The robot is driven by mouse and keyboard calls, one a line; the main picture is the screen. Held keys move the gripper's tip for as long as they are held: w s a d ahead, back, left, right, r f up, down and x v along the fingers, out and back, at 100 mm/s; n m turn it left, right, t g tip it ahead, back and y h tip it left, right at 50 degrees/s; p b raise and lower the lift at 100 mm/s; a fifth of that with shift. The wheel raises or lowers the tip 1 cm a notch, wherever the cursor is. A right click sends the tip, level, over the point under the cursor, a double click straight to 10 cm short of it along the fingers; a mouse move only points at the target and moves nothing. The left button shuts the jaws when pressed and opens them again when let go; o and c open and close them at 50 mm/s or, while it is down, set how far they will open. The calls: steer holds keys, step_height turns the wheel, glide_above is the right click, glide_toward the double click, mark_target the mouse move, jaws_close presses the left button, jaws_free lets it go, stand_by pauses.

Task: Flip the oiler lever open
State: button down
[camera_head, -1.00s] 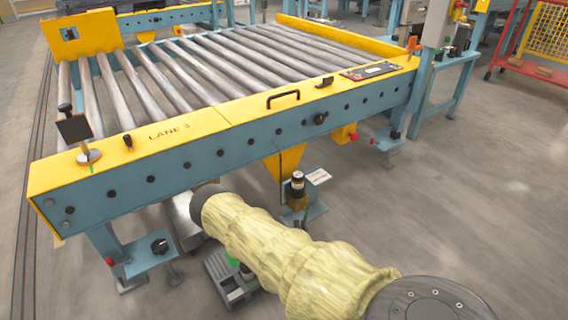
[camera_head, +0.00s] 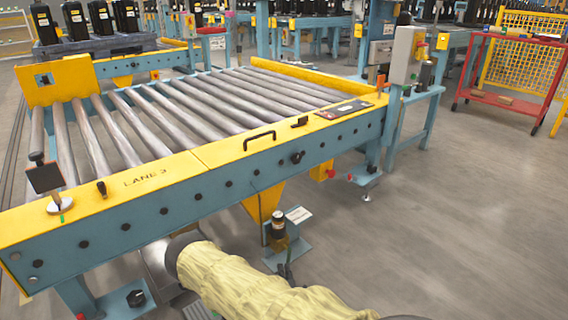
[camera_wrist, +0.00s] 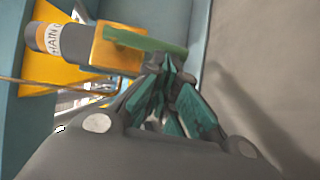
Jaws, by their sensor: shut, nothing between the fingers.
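The oiler (camera_head: 278,229), a small dark-capped bottle with an amber body, stands on a blue bracket below the front rail of the conveyor. In the wrist view its labelled bottle (camera_wrist: 50,40) lies toward the left, joined to an orange-yellow block (camera_wrist: 115,50). A green lever (camera_wrist: 146,40) runs across that block, with its free end pointing right. My gripper (camera_wrist: 170,68) is shut and empty, its fingertips just below the lever's right end. I cannot tell whether they touch it. In the head view my yellow-sleeved arm hides much of the gripper.
The roller conveyor's blue-and-yellow front rail (camera_head: 210,165) stands above the oiler. A white label plate (camera_head: 298,214) is beside the oiler on the right. A thin copper-coloured line (camera_wrist: 50,84) crosses the wrist view. Open floor (camera_head: 450,230) lies to the right; a red cart (camera_head: 512,80) stands farther back.

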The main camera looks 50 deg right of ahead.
steer(key=v, duration=1.1)
steer(key=shift+r, duration=0.1)
